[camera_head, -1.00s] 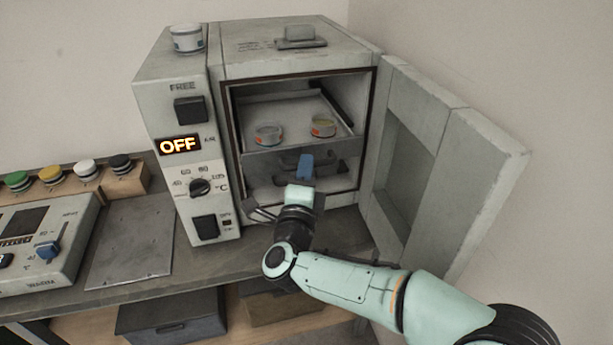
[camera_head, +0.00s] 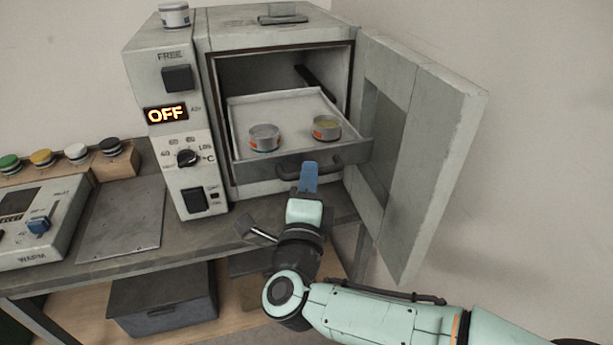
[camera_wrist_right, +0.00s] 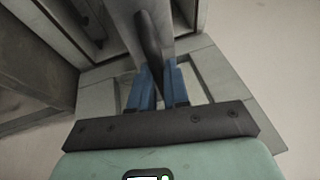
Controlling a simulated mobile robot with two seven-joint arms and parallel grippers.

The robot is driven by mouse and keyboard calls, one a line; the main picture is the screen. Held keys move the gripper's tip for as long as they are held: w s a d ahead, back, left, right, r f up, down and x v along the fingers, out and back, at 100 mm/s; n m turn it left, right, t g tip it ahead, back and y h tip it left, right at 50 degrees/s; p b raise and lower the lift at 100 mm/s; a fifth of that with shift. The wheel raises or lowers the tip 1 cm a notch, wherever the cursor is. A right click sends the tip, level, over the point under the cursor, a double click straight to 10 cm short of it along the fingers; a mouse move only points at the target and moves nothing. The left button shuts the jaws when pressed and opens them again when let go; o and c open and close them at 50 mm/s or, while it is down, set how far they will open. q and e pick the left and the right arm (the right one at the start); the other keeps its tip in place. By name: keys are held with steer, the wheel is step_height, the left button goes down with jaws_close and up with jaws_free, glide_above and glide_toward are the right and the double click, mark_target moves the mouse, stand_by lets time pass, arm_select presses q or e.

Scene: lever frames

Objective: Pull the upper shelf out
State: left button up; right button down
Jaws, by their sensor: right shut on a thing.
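The upper shelf (camera_head: 290,98) is a light tray with a grey front panel, slid partly out of the open oven (camera_head: 280,38). Two small round tins, one on the left (camera_head: 264,138) and one on the right (camera_head: 326,127), stand on it. A dark bar handle (camera_head: 340,163) sits on the shelf's front; it also shows in the right wrist view (camera_wrist_right: 150,40). My right gripper (camera_head: 309,172) is at the handle, and its blue fingers (camera_wrist_right: 156,82) are shut on it in the right wrist view. My left gripper is in neither view.
The oven door (camera_head: 425,150) stands open on the right, close beside the shelf. The control panel (camera_head: 170,130) reads OFF. A metal plate (camera_head: 122,220) and a device (camera_head: 45,220) lie on the bench to the left. A tin (camera_head: 174,15) stands on top of the oven.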

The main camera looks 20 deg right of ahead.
stand_by(0.3)
steer(key=c, duration=1.1)
jaws_free()
steer(key=shift+s, duration=0.1)
steer(key=v, duration=1.3)
steer(key=shift+s, duration=0.15)
